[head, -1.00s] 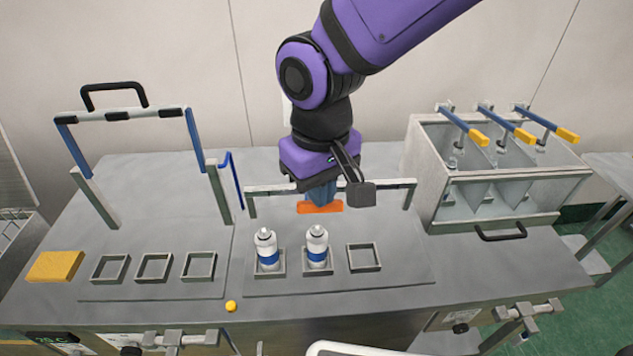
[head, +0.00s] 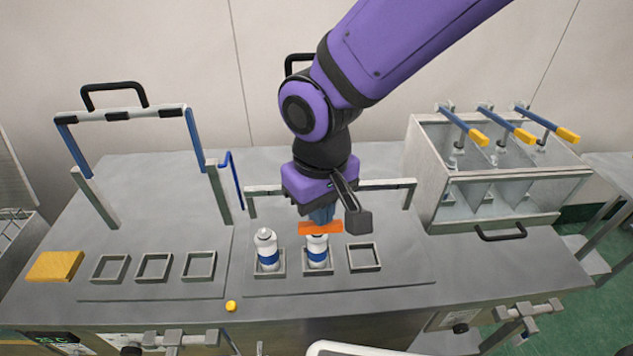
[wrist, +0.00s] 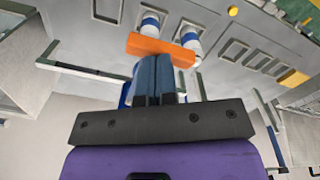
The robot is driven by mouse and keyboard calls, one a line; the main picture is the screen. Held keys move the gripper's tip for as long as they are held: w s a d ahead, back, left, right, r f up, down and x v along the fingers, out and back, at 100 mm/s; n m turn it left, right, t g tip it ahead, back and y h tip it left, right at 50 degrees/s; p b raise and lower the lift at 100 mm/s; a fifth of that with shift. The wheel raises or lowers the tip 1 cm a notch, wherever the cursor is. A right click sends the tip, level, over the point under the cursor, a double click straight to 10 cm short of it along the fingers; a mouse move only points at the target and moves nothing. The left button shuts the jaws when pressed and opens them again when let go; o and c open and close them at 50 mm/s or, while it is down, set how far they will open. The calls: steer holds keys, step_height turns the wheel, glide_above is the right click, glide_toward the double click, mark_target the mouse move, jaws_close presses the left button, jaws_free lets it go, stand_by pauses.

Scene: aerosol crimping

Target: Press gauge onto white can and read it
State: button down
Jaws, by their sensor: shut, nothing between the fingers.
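Two white cans with blue bands stand upright in square holders: the left can (head: 267,250) and the middle can (head: 318,257). They also show in the wrist view, the middle can (wrist: 150,21) and the left can (wrist: 188,40). My gripper (head: 320,226) is shut and empty, pointing down. An orange bar (wrist: 160,49) lies across its blue fingertips. In the head view the bar covers the top of the middle can; I cannot tell whether they touch. I cannot make out a gauge in either view.
An empty square holder (head: 364,258) is right of the cans, with several more at left beside a yellow block (head: 55,266). A raised rail frame (head: 133,112) stands at back left. A clear-fronted box (head: 500,175) with yellow-handled levers stands at right.

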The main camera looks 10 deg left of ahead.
mark_target(321, 233)
steer(key=f, duration=0.3)
steer(key=s+f, duration=0.1)
steer(key=f, duration=0.1)
steer(key=shift+s+d+f, duration=0.15)
steer(key=shift+d+f, duration=0.05)
steer(key=shift+f, duration=0.2)
stand_by(0.6)
steer(key=shift+r, duration=0.1)
stand_by(0.5)
step_height(321, 233, up, 14)
steer(key=w, duration=0.2)
steer(key=shift+a, duration=0.3)
stand_by(0.5)
steer(key=shift+w+r, duration=0.1)
